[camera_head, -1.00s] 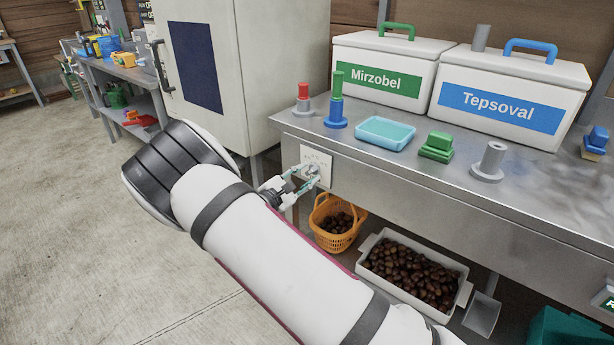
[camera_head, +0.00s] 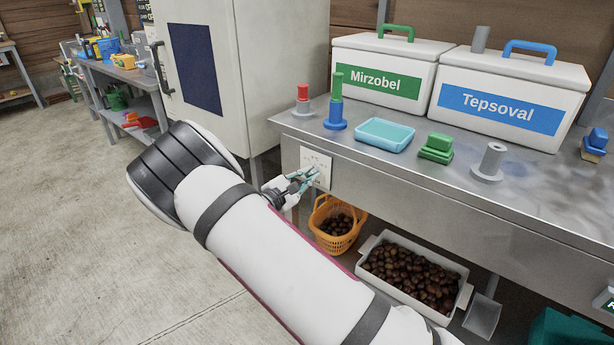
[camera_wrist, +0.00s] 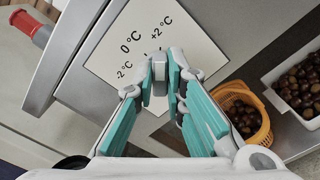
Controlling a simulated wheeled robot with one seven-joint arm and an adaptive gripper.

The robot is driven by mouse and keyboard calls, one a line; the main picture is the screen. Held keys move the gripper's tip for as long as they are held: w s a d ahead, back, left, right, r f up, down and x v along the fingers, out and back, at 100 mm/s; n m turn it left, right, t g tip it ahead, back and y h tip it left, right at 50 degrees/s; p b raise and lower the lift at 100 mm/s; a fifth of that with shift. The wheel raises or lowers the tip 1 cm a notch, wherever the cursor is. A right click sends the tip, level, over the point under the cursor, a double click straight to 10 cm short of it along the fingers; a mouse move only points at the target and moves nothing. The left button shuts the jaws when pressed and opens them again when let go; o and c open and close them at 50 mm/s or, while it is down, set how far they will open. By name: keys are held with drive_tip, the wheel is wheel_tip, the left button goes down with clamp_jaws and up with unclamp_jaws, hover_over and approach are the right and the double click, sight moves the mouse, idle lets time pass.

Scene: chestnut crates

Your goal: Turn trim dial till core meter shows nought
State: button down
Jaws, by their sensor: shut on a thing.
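The trim dial (camera_wrist: 159,66) is a small grey knob on a white square plate (camera_wrist: 135,35) marked -2 °C, 0 °C and +2 °C. In the head view the plate (camera_head: 318,160) is fixed to the front left of the metal bench, and the knob is mostly hidden there. My gripper (camera_wrist: 161,88), with teal finger pads, is shut on the dial, one finger on each side. It also shows at the plate in the head view (camera_head: 314,173). I cannot tell which mark the dial points to. No readable core meter shows.
Below the plate are an orange basket (camera_head: 318,216) and a white crate (camera_head: 368,262) of chestnuts. On the bench (camera_head: 400,170) stand coloured pegs, a teal tray (camera_head: 364,142) and two white boxes labelled Mirzobel (camera_head: 345,60) and Tepsoval (camera_head: 450,70). A tall cabinet (camera_head: 270,70) stands left.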

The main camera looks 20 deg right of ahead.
drive_tip(key=c, duration=1.6)
unclamp_jaws()
drive_tip(key=shift+c, duration=0.2)
drive_tip(key=v, duration=1.2)
